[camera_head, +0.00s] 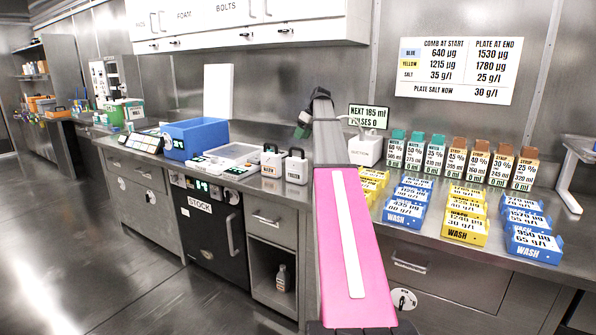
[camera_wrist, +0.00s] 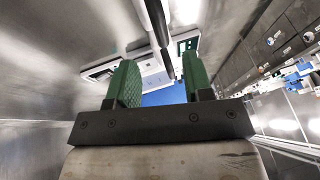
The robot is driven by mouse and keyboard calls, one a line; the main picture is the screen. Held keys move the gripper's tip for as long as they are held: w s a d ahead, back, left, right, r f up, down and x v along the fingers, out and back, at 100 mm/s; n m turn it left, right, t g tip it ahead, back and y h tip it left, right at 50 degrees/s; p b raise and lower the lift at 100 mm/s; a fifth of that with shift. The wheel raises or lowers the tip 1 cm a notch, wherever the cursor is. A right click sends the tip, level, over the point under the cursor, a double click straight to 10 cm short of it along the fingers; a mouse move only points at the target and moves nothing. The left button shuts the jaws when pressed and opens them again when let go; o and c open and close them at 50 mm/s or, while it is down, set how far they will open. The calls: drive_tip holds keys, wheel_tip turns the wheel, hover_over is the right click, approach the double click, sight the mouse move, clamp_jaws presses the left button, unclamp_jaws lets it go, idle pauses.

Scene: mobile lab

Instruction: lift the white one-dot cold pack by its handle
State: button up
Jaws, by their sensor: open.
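Two small white blocks with dark handles stand side by side on the counter in the head view, a left one (camera_head: 271,161) and a right one (camera_head: 296,167). Their front marks are too small to read, so I cannot tell which has one dot. My gripper (camera_head: 302,131) is small and partly hidden beside my arm, above and behind the right block. In the wrist view my gripper (camera_wrist: 161,80) shows two green fingers spread apart with nothing held between them. Neither white block is clearly recognisable in the wrist view.
A blue bin (camera_head: 195,138) and a white tray (camera_head: 235,153) stand left of the blocks. A white device (camera_head: 366,150) stands to the right, with several labelled bottles and blue and yellow blocks beyond. White cupboards (camera_head: 250,27) hang above the counter.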

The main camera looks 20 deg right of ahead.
sight(296, 149)
drive_tip(key=shift+s+x, duration=0.2)
drive_tip(key=shift+x, duration=1.55)
drive_tip(key=shift+s+x, duration=0.15)
drive_tip(key=shift+x, duration=1.6)
drive_tip(key=shift+d, duration=0.1)
clamp_jaws()
